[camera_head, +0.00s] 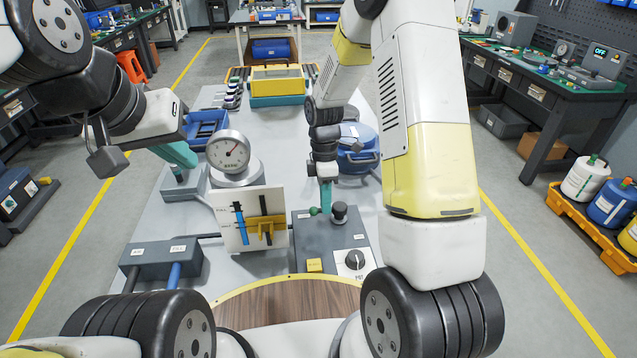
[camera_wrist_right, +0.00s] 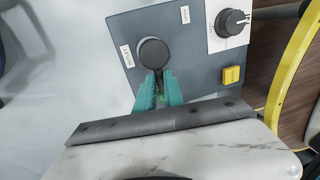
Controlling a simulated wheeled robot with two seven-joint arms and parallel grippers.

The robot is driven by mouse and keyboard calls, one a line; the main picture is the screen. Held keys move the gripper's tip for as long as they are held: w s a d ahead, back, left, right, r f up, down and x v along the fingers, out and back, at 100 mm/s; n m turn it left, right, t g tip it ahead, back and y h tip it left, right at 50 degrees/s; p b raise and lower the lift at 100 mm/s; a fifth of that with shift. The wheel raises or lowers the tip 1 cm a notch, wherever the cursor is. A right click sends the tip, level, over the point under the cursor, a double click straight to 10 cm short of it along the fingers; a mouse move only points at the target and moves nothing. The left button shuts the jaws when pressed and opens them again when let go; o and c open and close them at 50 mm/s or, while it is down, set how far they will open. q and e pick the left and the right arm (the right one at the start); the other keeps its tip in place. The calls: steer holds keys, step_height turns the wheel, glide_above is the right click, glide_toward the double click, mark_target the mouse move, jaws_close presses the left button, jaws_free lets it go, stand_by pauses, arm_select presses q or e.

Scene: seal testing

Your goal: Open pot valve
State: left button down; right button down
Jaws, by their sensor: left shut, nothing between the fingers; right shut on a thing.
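My left gripper (camera_head: 181,157) is shut and empty, beside the round gauge. A blue lidded pot (camera_head: 357,155) stands behind my right gripper.
A dial gauge (camera_head: 228,152) and a white board with colored bars (camera_head: 251,220) stand left of the control box. The box also has a dial (camera_head: 355,260) and a yellow button (camera_head: 314,265). A dark box (camera_head: 160,260) stands front left.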

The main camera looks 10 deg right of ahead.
steer(key=shift+n, duration=0.3)
steer(key=n, duration=0.2)
steer(key=s+n, duration=0.1)
steer(key=shift+s+n+h, duration=0.2)
steer(key=shift+n+h, duration=0.2)
steer(key=n, duration=0.1)
steer(key=s+n, duration=0.1)
steer(key=n, duration=0.2)
steer(key=shift+s+d+t+h, duration=0.15)
steer(key=shift+d+t+h, duration=0.15)
steer(key=shift+d+h, duration=0.1)
steer(key=n, duration=0.3)
steer(key=s+d+n, duration=0.1)
steer(key=n, duration=0.1)
steer(key=shift+t, duration=0.4)
steer(key=shift+s+d+n+t+h, duration=0.1)
steer(key=shift+d+n+t+h, duration=0.2)
steer(key=shift+n, duration=0.8)
steer(key=shift+s+d+n+t, duration=0.1)
steer(key=shift+d+n, duration=0.25)
steer(key=shift+n, duration=0.75)
steer(key=c, duration=1.5)
jaws_free()
steer(key=shift+o, duration=0.2)
